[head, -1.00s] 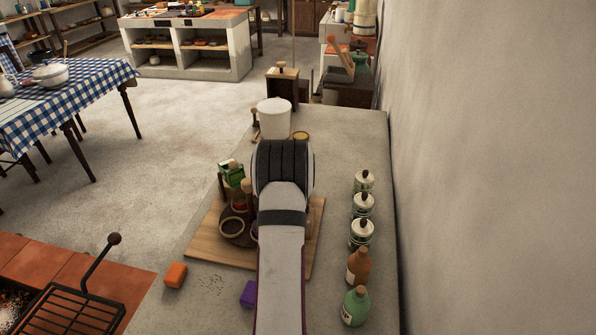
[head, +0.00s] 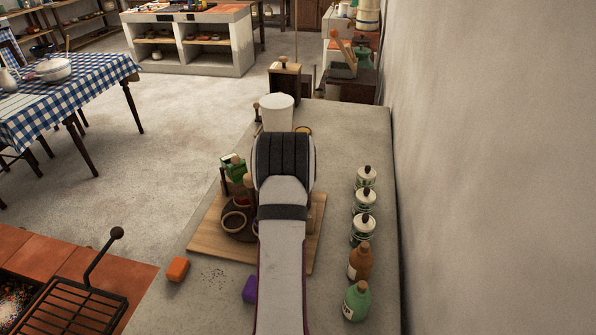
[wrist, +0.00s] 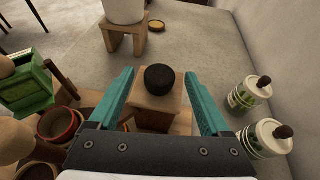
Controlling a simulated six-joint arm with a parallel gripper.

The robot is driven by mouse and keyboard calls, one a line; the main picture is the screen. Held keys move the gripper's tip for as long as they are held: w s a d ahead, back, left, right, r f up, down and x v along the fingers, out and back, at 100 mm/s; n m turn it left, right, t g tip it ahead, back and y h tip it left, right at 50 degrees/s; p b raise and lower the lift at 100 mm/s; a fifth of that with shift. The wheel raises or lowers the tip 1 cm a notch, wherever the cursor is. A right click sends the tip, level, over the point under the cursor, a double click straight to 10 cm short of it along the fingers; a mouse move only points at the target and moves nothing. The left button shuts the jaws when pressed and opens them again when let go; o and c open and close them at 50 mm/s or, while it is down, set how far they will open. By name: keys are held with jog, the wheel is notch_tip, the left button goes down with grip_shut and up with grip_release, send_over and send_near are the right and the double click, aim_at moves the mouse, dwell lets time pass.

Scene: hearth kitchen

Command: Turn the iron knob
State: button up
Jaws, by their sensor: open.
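The iron knob (wrist: 160,78) is a dark round disc on top of a wooden block (wrist: 154,113) in the wrist view. My gripper (wrist: 162,78) is open, with one teal finger on each side of the knob and a gap between each finger and the knob. Whether the fingertips are level with the knob in height is hard to tell. In the head view my arm hides the knob, the block and the fingers.
Lidded canisters (head: 364,203) and bottles (head: 357,301) line the right side near the wall. Small bowls (head: 233,222) and a green box (head: 233,168) stand left on the wooden board (head: 204,228). A white bucket (head: 276,111) stands beyond. Orange (head: 177,269) and purple (head: 249,289) blocks lie nearer.

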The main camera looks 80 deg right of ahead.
jog(key=v, duration=1.5)
